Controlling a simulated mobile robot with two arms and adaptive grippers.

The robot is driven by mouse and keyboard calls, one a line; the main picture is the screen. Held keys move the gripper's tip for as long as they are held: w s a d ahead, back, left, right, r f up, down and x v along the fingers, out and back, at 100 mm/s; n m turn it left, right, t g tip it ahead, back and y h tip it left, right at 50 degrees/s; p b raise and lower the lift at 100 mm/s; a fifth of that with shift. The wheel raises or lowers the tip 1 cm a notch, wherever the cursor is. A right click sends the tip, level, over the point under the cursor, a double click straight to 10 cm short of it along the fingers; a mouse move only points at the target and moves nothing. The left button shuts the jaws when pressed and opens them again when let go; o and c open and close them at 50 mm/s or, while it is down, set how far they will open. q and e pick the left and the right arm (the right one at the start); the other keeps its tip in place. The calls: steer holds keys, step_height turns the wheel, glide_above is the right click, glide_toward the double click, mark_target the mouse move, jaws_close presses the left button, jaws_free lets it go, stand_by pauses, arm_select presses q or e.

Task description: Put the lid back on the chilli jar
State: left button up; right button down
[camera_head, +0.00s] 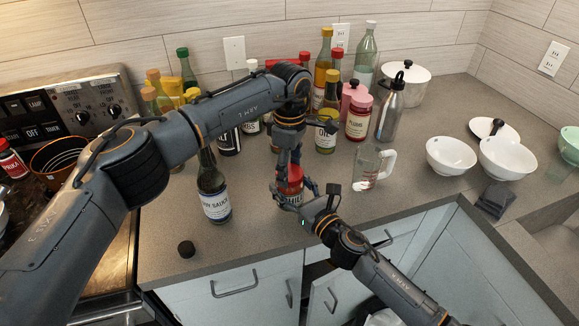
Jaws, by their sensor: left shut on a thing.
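The chilli jar (292,197), with a pale label and a red top part, is upright near the front of the counter, mostly hidden by my grippers. My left gripper (288,165) comes down from above and is shut at the jar's top, on what looks like the red lid (295,172). Whether the lid is seated on the rim or just above it cannot be told. My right gripper (291,203) reaches in from the lower right, with its fingers around the jar's body, apparently shut on it.
A soy sauce bottle (214,195) stands left of the jar, and a small black cap (187,249) lies near the front edge. A glass mug (368,168) stands to the right. Several bottles and jars crowd behind. White bowls (452,155) stand farther right.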

arm_select(q)
steer(key=m, duration=0.6)
steer(key=shift+m, duration=0.3)
steer(key=m, duration=1.4)
steer(key=shift+w, duration=0.1)
steer(key=o, duration=0.8)
